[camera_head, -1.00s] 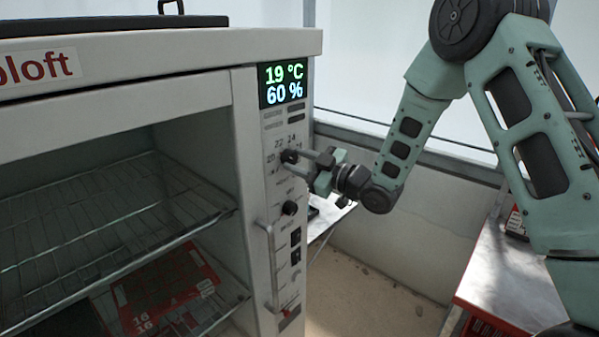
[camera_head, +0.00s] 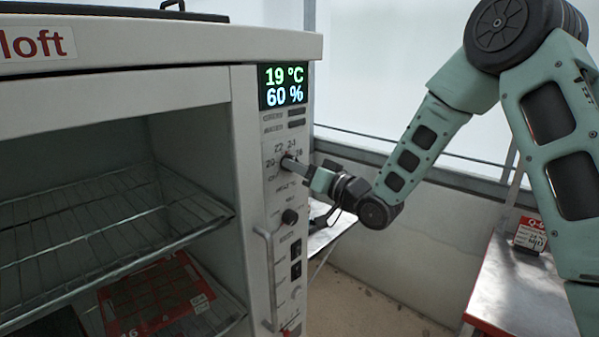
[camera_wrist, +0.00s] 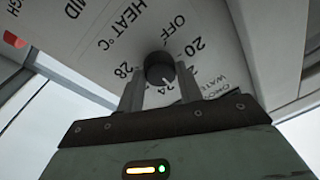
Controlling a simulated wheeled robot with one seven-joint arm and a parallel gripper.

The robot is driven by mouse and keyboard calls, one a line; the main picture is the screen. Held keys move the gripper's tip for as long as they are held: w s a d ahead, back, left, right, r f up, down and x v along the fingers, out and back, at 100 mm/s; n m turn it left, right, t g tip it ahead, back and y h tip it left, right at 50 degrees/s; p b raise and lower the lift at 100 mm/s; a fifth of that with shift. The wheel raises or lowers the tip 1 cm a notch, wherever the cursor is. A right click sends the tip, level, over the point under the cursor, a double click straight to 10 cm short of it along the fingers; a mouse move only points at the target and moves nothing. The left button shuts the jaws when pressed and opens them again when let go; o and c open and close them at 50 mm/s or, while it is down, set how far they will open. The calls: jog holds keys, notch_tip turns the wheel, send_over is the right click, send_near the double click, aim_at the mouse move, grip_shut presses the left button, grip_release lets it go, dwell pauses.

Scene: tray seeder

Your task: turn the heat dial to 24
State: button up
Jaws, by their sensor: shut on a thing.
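The heat dial (camera_wrist: 158,66) is a small dark round knob on the cabinet's light front panel. My gripper (camera_wrist: 159,78) is shut on it, one finger on each side. A white mark on the knob points down and to the right in the wrist view, past the 20. In the head view my gripper (camera_head: 291,163) reaches the dial from the right, just below the printed 22 and 24. The display (camera_head: 284,86) above reads 19 °C and 60 %.
A second black knob (camera_head: 290,216), switches (camera_head: 296,259) and a vertical door handle (camera_head: 269,275) sit below the dial. The open cabinet with wire shelves (camera_head: 120,225) is on the left. A red-edged table (camera_head: 520,300) stands at right.

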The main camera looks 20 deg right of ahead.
jog(key=shift+s+f+m+h, duration=0.1)
jog(key=shift+m+h, duration=0.4)
jog(key=shift+m, duration=1.8)
jog(key=o, duration=1)
jog(key=shift+f+p+v, duration=0.15)
jog(key=shift+p+v, duration=2.6)
jog(key=shift+v, duration=1.6)
jog(key=shift+f+p+v, duration=0.15)
jog(key=shift+p+v, duration=2.6)
jog(key=shift+v, duration=1.55)
